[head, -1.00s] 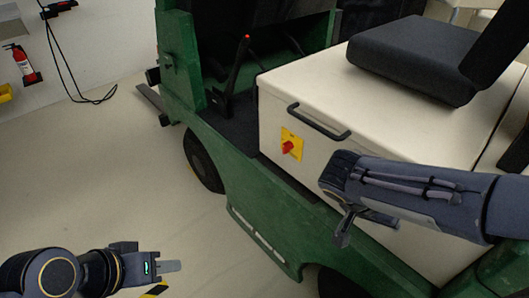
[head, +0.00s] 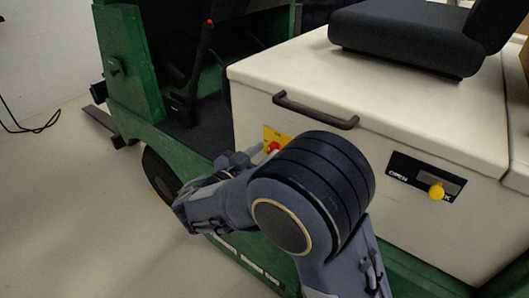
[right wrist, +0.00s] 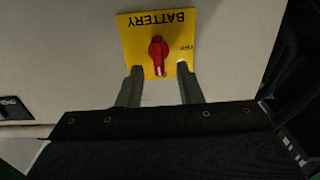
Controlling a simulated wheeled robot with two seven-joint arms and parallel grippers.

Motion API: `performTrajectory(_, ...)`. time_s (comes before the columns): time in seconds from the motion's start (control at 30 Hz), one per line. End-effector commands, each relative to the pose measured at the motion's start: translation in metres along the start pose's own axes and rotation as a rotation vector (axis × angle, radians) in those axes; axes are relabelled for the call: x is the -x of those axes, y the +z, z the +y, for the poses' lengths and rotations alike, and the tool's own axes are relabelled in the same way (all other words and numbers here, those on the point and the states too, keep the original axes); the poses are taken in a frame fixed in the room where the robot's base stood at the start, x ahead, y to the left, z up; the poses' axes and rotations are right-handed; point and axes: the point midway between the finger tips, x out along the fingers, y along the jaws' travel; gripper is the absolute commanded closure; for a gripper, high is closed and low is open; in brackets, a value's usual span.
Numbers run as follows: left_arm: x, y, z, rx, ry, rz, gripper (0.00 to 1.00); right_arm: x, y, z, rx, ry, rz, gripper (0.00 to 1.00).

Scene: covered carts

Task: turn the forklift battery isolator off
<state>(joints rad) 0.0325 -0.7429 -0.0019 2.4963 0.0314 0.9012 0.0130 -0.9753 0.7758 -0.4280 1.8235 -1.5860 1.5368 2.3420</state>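The battery isolator is a red knob (right wrist: 158,56) on a yellow plate (right wrist: 180,25) marked BATTERY, which reads upside down in the right wrist view. The knob's bar stands upright in that view. In the head view the knob (head: 273,147) and plate (head: 271,132) are partly hidden behind my right arm. They sit on the cream cover (head: 258,105) of the green forklift. My right gripper (right wrist: 160,72) is open, with one finger on each side of the knob's lower end, apart from it. In the head view the right gripper (head: 256,156) is close to the plate. My left gripper is out of view.
A black handle (head: 315,112) is on the cover above the isolator. A yellow knob (head: 437,191) on a black OPEN-marked panel (head: 400,170) is to the right. A black seat (head: 400,40) is on top. A red-tipped lever (head: 202,55) stands left. Open floor (head: 70,210) lies at left.

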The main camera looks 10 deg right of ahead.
Motion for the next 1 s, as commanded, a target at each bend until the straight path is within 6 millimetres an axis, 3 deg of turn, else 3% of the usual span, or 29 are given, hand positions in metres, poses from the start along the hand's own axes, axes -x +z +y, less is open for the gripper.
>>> performTrajectory(0.13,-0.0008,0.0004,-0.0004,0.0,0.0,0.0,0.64,-0.0106,-0.0001,0.0003,0.0,0.0,0.0,0.67)
performTrajectory(0.4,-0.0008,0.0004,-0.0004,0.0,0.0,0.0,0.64,-0.012,0.0,0.0002,0.001,0.0,-0.001,0.67)
performTrajectory(0.67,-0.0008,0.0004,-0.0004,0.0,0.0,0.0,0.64,-0.0118,0.0001,0.0002,0.001,0.0,-0.001,1.0)
performTrajectory(1.0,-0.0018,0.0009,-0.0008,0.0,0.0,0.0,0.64,-0.0117,0.0007,0.0,0.025,0.0,-0.001,1.0)
